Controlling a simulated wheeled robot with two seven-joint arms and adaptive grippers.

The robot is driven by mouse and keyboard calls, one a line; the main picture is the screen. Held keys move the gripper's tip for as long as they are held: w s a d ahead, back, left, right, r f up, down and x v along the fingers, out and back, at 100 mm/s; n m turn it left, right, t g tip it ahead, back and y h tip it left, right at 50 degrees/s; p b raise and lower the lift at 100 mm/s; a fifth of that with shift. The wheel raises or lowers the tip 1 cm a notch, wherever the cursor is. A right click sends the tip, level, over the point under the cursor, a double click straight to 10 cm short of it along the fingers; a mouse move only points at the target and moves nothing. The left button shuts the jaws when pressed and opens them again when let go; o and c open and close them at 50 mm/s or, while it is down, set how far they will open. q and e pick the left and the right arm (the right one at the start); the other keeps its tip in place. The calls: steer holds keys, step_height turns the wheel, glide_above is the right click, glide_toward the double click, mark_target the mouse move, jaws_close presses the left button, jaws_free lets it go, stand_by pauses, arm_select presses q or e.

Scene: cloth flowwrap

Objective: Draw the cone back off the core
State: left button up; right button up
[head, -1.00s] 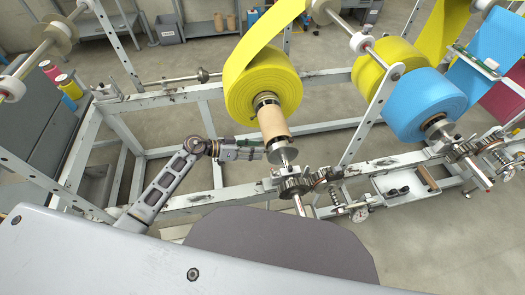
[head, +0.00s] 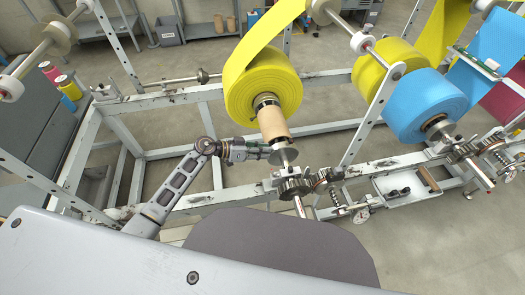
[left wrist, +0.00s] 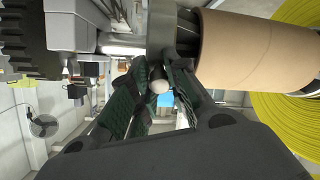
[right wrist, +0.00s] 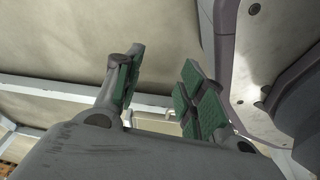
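The cone (head: 284,157) is a grey metal flanged piece on the shaft below the brown cardboard core (head: 273,122). In the left wrist view the cone's flange (left wrist: 161,30) stands at the near end of the core (left wrist: 255,50), with grey metal inside the core's mouth. My left gripper (head: 268,150) is beside the cone. Its green-padded fingers (left wrist: 158,75) are close together, on either side of a small pale round knob (left wrist: 159,86); whether they press on it is unclear. My right gripper (right wrist: 160,80) is open and empty, away from the cone.
A yellow film roll (head: 262,80) sits around the core's far part. Gears (head: 295,187) and the grey frame rail (head: 210,200) lie just below the cone. A blue roll (head: 425,105) stands to the right. Open floor shows left of the core.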

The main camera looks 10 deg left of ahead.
arm_select(q)
jaws_close()
arm_select(e)
steer(key=shift+d, duration=0.35)
steer(key=shift+r, duration=0.1)
arm_select(q)
steer(key=shift+s+d+p, duration=0.25)
steer(key=shift+s+p, duration=0.4)
steer(key=shift+p, duration=0.5)
steer(key=shift+s+d+p, duration=0.3)
steer(key=shift+s+p, duration=0.35)
steer(key=shift+p, duration=0.55)
steer(key=shift+s+d+p, duration=0.25)
steer(key=shift+s+p, duration=0.4)
steer(key=shift+p, duration=0.5)
arm_select(e)
steer(key=s+d+g, duration=0.1)
steer(key=s+d, duration=0.6)
steer(key=s, duration=0.6)
steer(key=shift+f+h, duration=0.4)
steer(key=shift+f, duration=0.05)
steer(key=shift+s+d, duration=0.1)
arm_select(q)
steer(key=o, duration=0.7)
jaws_free()
